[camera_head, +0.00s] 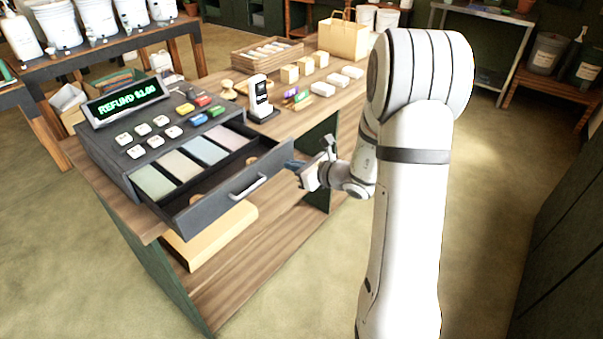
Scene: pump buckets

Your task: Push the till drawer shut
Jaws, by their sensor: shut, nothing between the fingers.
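The till (160,128) is a dark grey register on the near left end of the wooden counter. Its green display reads "REFUND $1.00". The till drawer (233,187) is pulled out well toward the front, with banknotes in several compartments and something round near its front. A light bar handle (248,187) is on its front face. My gripper (291,165) is shut and empty. It is close by the right end of the drawer front; I cannot tell whether it touches it. The white arm stands to the right of the counter.
A card reader (260,97) stands right of the till. Markers, white blocks, small boxes, a wooden tray (267,50) and a paper bag (343,38) are farther back on the counter. A lower shelf (240,265) lies under the drawer. The floor right of the arm is clear.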

